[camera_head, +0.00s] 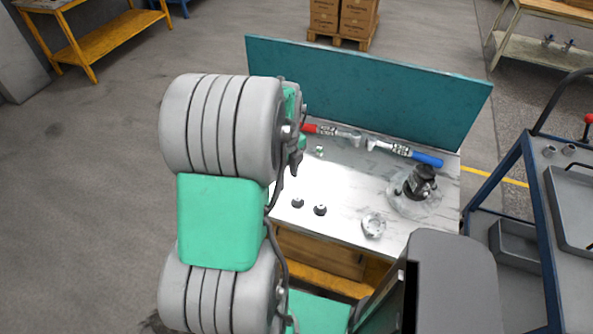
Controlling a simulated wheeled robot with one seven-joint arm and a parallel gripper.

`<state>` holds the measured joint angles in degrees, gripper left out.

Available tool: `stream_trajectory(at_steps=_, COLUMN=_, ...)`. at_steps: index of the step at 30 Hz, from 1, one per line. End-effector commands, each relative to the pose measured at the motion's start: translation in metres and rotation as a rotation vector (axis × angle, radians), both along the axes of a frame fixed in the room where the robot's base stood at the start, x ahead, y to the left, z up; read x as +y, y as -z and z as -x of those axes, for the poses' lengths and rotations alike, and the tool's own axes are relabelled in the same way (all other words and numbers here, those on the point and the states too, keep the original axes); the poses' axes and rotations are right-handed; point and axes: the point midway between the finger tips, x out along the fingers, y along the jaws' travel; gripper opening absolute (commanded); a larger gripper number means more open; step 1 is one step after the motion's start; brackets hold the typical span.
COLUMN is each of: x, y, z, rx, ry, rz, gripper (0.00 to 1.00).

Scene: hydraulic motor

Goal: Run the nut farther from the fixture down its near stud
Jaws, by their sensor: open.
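Two small dark nuts lie on the front left of the white marble-look bench top: the left nut (298,203) is farther from the fixture than the right nut (320,210). The dark motor fixture (421,182) stands at the right of the bench, on a round pale base. Its studs are too small to make out. My gripper (296,165) shows only partly, as dark pieces beside my arm above the bench's left side. It is open, and no object shows in it. It is apart from both nuts.
A silver ring part (373,226) lies near the front edge. A red-handled tool (330,132) and a blue-handled tool (405,151) lie at the back, before a teal panel (365,88). A small metal piece (319,152) lies at left. A blue cart (535,190) stands right.

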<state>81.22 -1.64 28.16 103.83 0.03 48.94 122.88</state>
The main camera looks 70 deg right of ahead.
Motion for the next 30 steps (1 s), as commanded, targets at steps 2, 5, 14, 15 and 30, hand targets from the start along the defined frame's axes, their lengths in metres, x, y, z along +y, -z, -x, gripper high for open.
stream_trajectory(at_steps=2, x=-0.006, y=0.005, z=0.023, rx=0.000, ry=0.139, rz=-0.011, gripper=0.42)
stream_trajectory(at_steps=5, x=-0.008, y=0.010, z=0.031, rx=0.001, ry=0.202, rz=-0.015, gripper=0.42)
stream_trajectory(at_steps=14, x=-0.007, y=0.042, z=0.030, rx=0.001, ry=0.199, rz=-0.015, gripper=0.42)
stream_trajectory(at_steps=15, x=-0.007, y=0.048, z=0.030, rx=0.001, ry=0.198, rz=-0.015, gripper=0.42)
stream_trajectory(at_steps=30, x=-0.008, y=0.098, z=0.030, rx=0.001, ry=0.196, rz=-0.012, gripper=0.42)
